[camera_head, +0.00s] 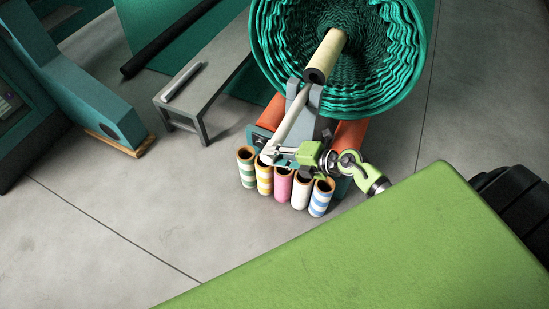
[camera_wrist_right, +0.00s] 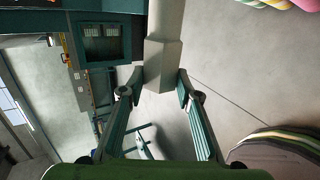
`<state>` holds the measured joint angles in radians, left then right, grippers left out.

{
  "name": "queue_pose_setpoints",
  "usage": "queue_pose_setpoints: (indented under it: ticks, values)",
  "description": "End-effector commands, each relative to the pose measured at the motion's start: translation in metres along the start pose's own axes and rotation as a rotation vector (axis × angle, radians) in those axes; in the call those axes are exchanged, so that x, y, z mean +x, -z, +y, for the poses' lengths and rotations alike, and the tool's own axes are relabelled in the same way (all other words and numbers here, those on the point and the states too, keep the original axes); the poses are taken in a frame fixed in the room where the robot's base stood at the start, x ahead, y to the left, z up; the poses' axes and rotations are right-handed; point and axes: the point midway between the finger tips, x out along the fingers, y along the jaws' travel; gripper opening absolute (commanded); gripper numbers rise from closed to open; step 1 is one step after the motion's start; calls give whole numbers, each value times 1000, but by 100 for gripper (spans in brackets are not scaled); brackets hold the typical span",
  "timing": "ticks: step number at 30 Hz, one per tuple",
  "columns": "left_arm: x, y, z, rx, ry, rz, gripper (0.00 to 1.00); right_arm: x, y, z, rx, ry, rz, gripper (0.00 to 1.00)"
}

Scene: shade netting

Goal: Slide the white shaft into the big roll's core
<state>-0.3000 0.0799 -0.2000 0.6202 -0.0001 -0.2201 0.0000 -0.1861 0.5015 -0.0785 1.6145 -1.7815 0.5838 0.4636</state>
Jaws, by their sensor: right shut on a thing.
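The big roll (camera_head: 395,75) of green netting is at the top of the head view. Its cream core (camera_head: 328,52) sticks out towards me with a dark open end. The white shaft (camera_head: 290,123) lies slanted below it, its far end close to the core's mouth. I cannot tell whether the tip is inside. My right gripper (camera_head: 270,154) is shut on the shaft's near end. In the right wrist view the shaft (camera_wrist_right: 165,22) ends in a square block (camera_wrist_right: 162,66) between the fingers of the right gripper (camera_wrist_right: 160,84). My left gripper is not in view.
Several striped and coloured rolls (camera_head: 283,187) stand upright just below my right gripper. A grey bracket (camera_head: 314,100) stands beside the shaft. A grey bench (camera_head: 205,85) with a metal bar (camera_head: 182,80) is to the left. The floor at lower left is clear.

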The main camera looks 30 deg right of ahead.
Motion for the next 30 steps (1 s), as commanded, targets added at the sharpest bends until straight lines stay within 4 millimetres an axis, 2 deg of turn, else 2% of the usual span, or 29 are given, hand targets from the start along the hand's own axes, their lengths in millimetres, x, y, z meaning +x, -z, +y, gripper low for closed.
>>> queue_pose_setpoints:
  ticks: [1,30]
  values:
    - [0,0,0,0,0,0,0,0,-4,4,-9,-8,-7,0]
    - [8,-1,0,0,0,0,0,1,-29,4,-8,-7,-6,0]
